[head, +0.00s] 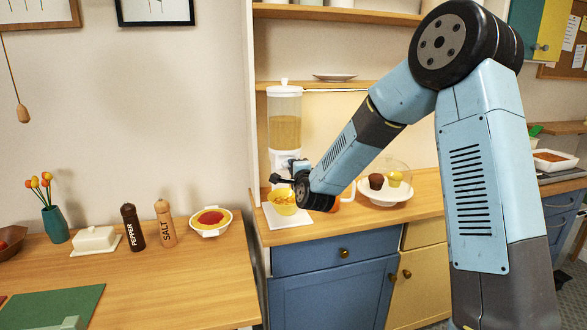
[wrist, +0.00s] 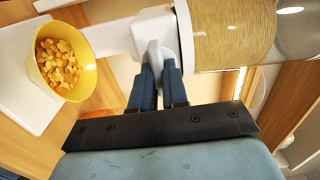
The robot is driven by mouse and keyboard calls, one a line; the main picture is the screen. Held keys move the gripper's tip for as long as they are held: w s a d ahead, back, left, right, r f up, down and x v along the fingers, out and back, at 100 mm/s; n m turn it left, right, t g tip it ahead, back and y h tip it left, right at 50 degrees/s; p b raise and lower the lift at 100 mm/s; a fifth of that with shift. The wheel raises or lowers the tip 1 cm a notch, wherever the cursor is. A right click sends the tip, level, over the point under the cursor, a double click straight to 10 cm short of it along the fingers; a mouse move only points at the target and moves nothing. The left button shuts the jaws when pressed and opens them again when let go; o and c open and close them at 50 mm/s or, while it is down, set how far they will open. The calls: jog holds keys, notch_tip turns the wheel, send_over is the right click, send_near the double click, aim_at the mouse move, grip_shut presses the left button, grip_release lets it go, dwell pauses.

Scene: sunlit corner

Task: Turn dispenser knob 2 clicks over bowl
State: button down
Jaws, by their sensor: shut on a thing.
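The dispenser (head: 285,130) stands on the wooden counter, a white-lidded clear cylinder filled with tan cereal. In the wrist view its clear cylinder (wrist: 232,35) lies sideways at the upper right. My gripper (head: 294,172) is at the front of the dispenser's lower part. In the wrist view my gripper (wrist: 158,80) is shut on the white knob (wrist: 155,52), with a finger on each side. The yellow bowl (head: 284,208) sits below the dispenser's spout on a white board. In the wrist view the bowl (wrist: 67,62) holds many orange-brown cereal pieces.
An orange mug (head: 348,192) is partly hidden behind my arm. A shelf (head: 350,87) with a plate runs above. Salt (head: 166,224) and pepper mills stand on the left table.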

jog(key=shift+d+f, duration=0.25)
jog(key=shift+f, duration=0.05)
jog(key=c, duration=1.4)
grip_release()
jog(key=shift+o, duration=1.3)
jog(key=shift+a+r, duration=0.1)
jog(key=shift+r, duration=0.05)
jog(key=shift+s, duration=0.1)
jog(key=v, duration=1.3)
jog(key=shift+s, duration=0.25)
